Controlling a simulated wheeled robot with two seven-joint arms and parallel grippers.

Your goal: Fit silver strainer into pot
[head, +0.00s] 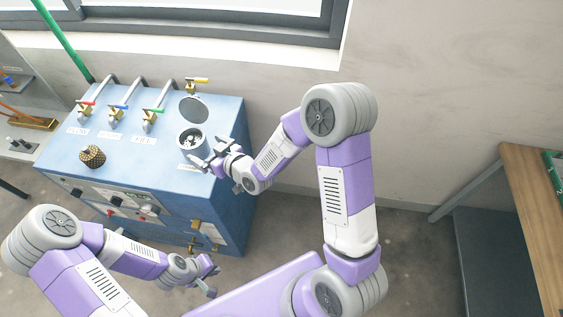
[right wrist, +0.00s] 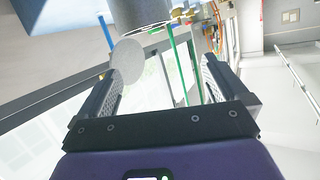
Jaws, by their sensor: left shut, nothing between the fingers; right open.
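The pot (head: 179,145) is a round grey vessel standing up from the top of the blue bench, its round lid (head: 194,108) open behind it. Something pale with dark spots (head: 191,138) shows inside the pot; it may be the silver strainer, but I cannot tell for sure. My right gripper (head: 208,161) is open at the pot's front right side; contact is unclear. In the right wrist view, nothing is visible between its fingers (right wrist: 160,82), and a grey cylinder (right wrist: 140,12) and grey disc (right wrist: 127,62) lie beyond. My left gripper (head: 209,277) is shut and empty, low in front of the bench.
A brown-gold perforated basket (head: 92,156) sits on the blue bench (head: 140,175) at the left. Several taps with coloured handles (head: 150,116) stand along its back. A wooden table (head: 530,190) is at the far right. Floor between is clear.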

